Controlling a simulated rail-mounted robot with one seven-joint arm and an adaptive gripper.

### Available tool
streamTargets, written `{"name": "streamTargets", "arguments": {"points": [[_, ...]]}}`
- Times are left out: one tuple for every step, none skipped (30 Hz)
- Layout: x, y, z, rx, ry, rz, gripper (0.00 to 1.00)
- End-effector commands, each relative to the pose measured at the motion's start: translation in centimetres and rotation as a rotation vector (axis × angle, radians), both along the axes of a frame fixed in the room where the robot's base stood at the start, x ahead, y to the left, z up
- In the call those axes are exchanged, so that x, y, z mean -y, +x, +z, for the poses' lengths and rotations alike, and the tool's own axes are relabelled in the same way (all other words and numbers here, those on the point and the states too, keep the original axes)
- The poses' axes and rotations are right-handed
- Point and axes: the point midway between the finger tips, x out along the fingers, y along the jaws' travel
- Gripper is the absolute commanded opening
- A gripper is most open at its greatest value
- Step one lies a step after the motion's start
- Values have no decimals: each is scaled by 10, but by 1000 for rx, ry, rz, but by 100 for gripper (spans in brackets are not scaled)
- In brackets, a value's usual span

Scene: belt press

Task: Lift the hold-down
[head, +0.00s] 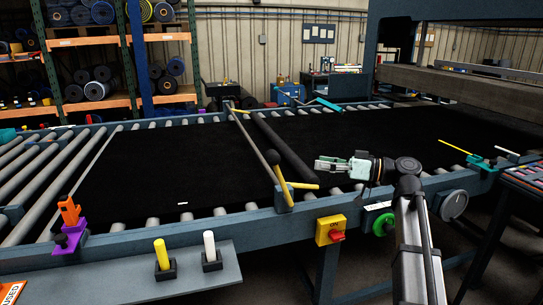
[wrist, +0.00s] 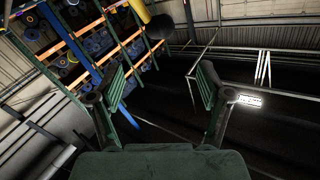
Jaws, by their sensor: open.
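The hold-down appears to be the thin grey bar (head: 254,143) that crosses the black belt, with a dark roller (head: 285,147) beside it. At its near end a yellow upright lever (head: 281,181) stands at the conveyor's front rail, with another yellow handle (head: 303,186) pointing right. My gripper (head: 322,164) is above the belt, right of the levers and apart from them, pointing left. In the wrist view the two green-padded fingers (wrist: 160,82) are spread with nothing between them. The yellow levers cannot be made out for certain in the wrist view.
The front rail carries a yellow switch box (head: 331,229), a green knob (head: 383,224) and a grey dial (head: 454,205). A side shelf (head: 120,277) holds a yellow peg and a white peg. An orange and purple clamp (head: 69,228) sits at left. The press frame (head: 370,50) stands at right.

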Motion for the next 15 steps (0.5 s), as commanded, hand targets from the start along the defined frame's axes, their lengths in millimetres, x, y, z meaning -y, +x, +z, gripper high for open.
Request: {"name": "streamTargets", "arguments": {"points": [[-10, 2, 3, -1, 0, 3, 78], [-15, 3, 3, -1, 0, 2, 78], [-23, 5, 3, -1, 0, 3, 78], [-29, 6, 3, -1, 0, 3, 78], [-34, 8, 3, -1, 0, 2, 78], [-42, 10, 3, -1, -1, 2, 78], [-48, 12, 3, -2, -1, 2, 78], [-54, 13, 3, -2, -1, 2, 78], [-61, 15, 3, -2, -1, 2, 78], [-67, 17, 3, -3, -1, 2, 78], [-73, 18, 3, -3, 0, 1, 78], [-81, 20, 3, -3, -1, 2, 78], [-86, 22, 3, -3, -1, 2, 78], [-92, 23, 3, -3, 0, 1, 78], [-99, 25, 3, -3, -1, 2, 78]]}}
